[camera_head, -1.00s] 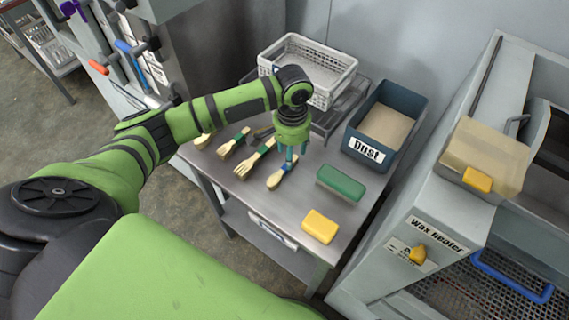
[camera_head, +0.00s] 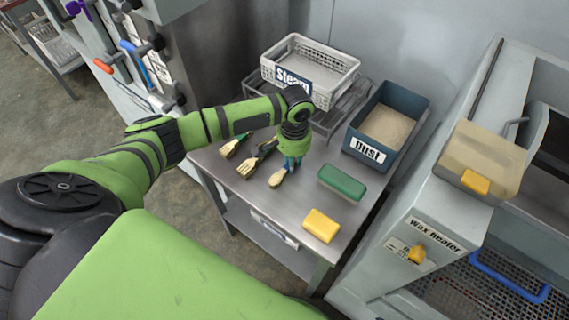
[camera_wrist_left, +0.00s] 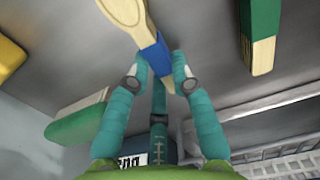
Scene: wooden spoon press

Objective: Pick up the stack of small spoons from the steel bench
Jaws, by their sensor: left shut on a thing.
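The stack of small spoons is pale wood with a blue band; its bowl end (camera_head: 277,181) shows on the steel bench (camera_head: 290,210) in the head view. My left gripper (camera_head: 290,162) points down over the handle end and hides part of it. In the left wrist view, the left gripper (camera_wrist_left: 156,72) has its two teal fingers on either side of the blue-banded handle (camera_wrist_left: 151,55), shut on it. The spoon bowl (camera_wrist_left: 122,14) sticks out beyond the fingers. I cannot tell whether the stack is clear of the bench. My right gripper is not in view.
The "Dust" bin (camera_head: 386,125) and white "Steam" basket (camera_head: 310,68) stand behind.

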